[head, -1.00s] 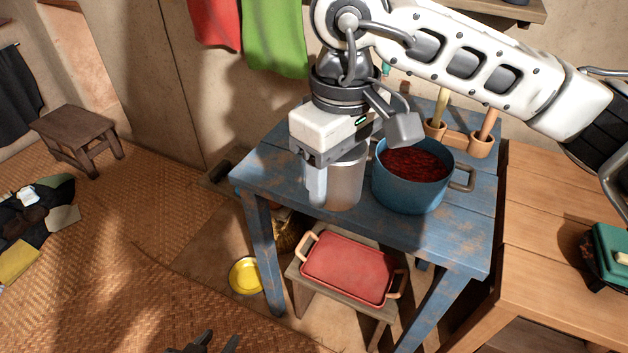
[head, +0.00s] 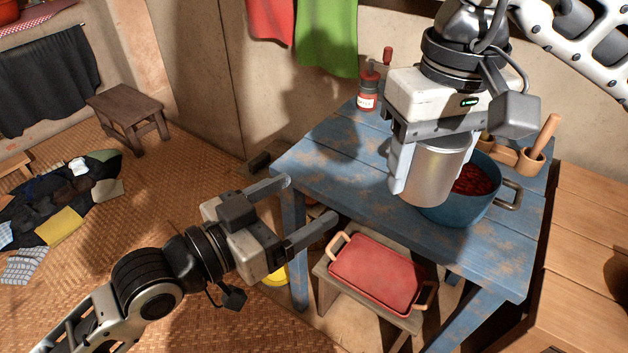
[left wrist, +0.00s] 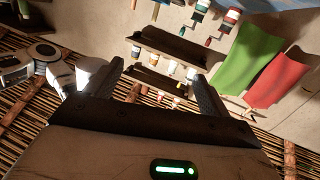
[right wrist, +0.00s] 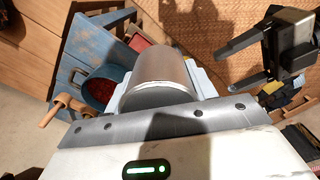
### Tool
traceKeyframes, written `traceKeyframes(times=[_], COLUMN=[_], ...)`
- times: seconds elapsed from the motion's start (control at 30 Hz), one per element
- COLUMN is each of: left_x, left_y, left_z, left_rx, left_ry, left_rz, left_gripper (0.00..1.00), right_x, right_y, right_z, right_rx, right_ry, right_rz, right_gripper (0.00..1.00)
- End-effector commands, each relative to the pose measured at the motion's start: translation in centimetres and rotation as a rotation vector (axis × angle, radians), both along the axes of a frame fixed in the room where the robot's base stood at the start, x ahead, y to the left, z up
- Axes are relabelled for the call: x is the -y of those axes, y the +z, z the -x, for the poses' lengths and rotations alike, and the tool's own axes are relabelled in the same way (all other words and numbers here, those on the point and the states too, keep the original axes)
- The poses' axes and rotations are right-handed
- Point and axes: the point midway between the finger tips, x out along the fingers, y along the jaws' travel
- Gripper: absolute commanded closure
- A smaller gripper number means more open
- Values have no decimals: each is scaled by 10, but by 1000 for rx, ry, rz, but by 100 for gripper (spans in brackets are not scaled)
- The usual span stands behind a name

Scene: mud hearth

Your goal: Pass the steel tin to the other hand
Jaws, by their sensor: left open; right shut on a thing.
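The steel tin (head: 436,172) is a plain metal cylinder, held upright above the blue table in the head view. My right gripper (head: 430,160) is shut on it from above. In the right wrist view the tin (right wrist: 164,72) fills the space between the fingers. My left gripper (head: 307,207) is open and empty, to the left of the tin and lower in the picture, with its fingers pointing toward the table. It also shows at the right of the right wrist view (right wrist: 232,63). The left wrist view shows nothing between its fingers (left wrist: 160,82).
The blue table (head: 345,160) carries a blue pot (head: 462,214) with red contents, partly hidden behind the tin, a red grinder (head: 368,92) and a wooden holder (head: 533,160). A red tray (head: 377,272) sits on a low stool below. A wooden counter (head: 590,240) stands at right.

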Motion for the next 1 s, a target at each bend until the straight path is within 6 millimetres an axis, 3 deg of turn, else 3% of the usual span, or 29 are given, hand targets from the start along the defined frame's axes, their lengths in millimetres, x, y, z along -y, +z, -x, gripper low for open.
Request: traceKeyframes(times=[0.03, 0.1, 0.3, 0.47, 0.67, 1.0], left_x=[7, 16, 27, 29, 35, 83], left_y=[25, 49, 85, 93, 94, 95], left_z=[6, 18, 48, 57, 54, 33], left_rx=[45, 74, 105, 107, 107, 106], left_ry=[-68, -152, -303, -342, -344, -344], left_rz=[1, 9, 5, 1, 6, 8], left_gripper=[19, 19, 19, 19, 19, 19], right_x=[0, 0, 0, 0, 0, 0], right_y=[0, 0, 0, 0, 0, 0], right_z=[0, 0, 0, 0, 0, 0], right_rx=[0, 0, 0, 0, 0, 0], right_ry=[0, 0, 1, 1, 1, 1], right_rz=[0, 0, 0, 0, 0, 0], right_gripper=[67, 67, 67, 67, 67, 67])
